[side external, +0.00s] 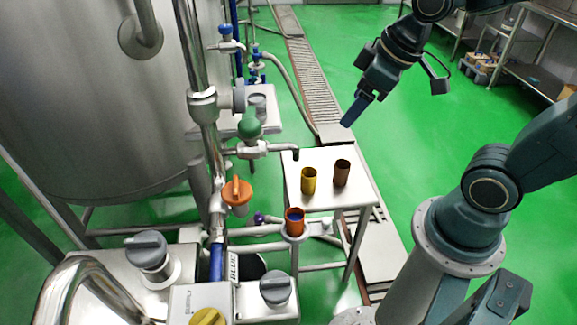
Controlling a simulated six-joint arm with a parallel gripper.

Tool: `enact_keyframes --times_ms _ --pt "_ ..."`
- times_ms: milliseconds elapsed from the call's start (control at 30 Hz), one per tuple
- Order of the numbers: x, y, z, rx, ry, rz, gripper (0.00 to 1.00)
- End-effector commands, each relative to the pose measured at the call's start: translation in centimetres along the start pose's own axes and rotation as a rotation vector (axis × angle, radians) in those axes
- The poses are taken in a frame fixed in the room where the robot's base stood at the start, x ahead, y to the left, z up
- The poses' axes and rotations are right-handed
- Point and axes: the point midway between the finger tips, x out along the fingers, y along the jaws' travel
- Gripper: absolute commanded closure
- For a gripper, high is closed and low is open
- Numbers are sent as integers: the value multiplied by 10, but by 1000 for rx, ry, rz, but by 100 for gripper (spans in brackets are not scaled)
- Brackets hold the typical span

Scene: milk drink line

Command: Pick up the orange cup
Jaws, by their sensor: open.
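An orange cup (294,226) with something blue inside stands upright at the lower middle, on or in a small metal holder among the pipes. A yellow cup (309,183) and a brown cup (342,175) stand upright on a small steel table (325,200) behind it. My gripper (355,110) has blue fingers and points down and to the left, high above and apart from all the cups. It is open and empty. The gap between its fingers is hard to see from this side.
A metal spout (285,149) with a green knob (249,128) reaches over the table's left edge. Pipes, an orange valve handle (237,191) and a large steel tank (110,100) crowd the left.

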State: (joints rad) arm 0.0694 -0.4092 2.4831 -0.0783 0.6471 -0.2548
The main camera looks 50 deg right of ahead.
Motion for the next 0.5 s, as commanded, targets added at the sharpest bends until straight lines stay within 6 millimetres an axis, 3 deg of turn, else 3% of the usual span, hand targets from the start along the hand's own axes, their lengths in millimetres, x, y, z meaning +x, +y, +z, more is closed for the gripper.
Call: enact_keyframes --times_ms 500 --pt "103 14 -20 -224 -47 -99 28"
